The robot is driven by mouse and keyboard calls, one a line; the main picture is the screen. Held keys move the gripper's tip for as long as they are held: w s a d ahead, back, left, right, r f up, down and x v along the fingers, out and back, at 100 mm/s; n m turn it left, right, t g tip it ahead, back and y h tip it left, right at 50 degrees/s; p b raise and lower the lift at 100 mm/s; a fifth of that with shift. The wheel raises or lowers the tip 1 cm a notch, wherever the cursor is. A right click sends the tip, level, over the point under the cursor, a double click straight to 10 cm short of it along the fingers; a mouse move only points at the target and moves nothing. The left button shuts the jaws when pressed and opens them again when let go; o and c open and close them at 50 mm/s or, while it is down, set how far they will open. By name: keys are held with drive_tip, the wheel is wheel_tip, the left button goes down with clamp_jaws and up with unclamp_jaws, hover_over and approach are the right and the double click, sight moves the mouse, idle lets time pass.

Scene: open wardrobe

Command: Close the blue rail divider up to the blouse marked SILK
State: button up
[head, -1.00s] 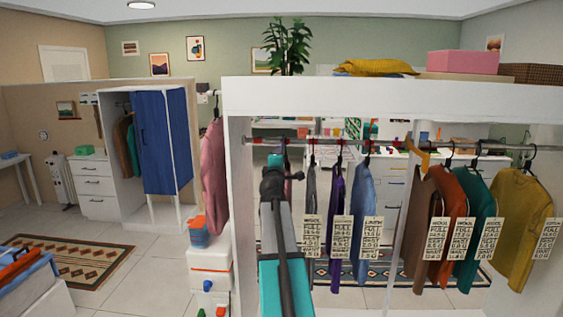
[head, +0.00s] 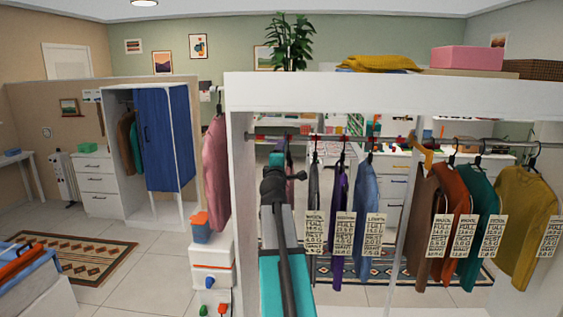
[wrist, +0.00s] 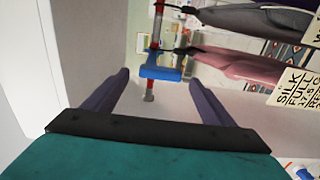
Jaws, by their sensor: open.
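The blue divider (wrist: 160,73) sits around the rail (wrist: 156,35) in the wrist view, between my gripper's two fingers. My gripper (wrist: 159,81) is open, with a finger on each side of the divider and visible gaps on both sides. The pink blouse (wrist: 235,67) hangs just past the divider, and its tag (wrist: 291,88) reads SILK. A short stretch of red-marked rail shows between the divider and the blouse's hanger hook. In the head view my arm covers the divider and most of the blouse.
A grey garment (wrist: 255,18) hangs beyond the blouse; it also shows in the head view (head: 314,185). Purple (head: 338,205) and blue (head: 365,190) garments follow to its right. The wardrobe's white side panel (head: 240,190) stands left of my arm.

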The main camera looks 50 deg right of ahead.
drive_tip(key=b+v, duration=0.2)
drive_tip(key=v, duration=0.8)
drive_tip(key=shift+a+b, duration=0.15)
drive_tip(key=shift+b, duration=0.15)
idle(0.5)
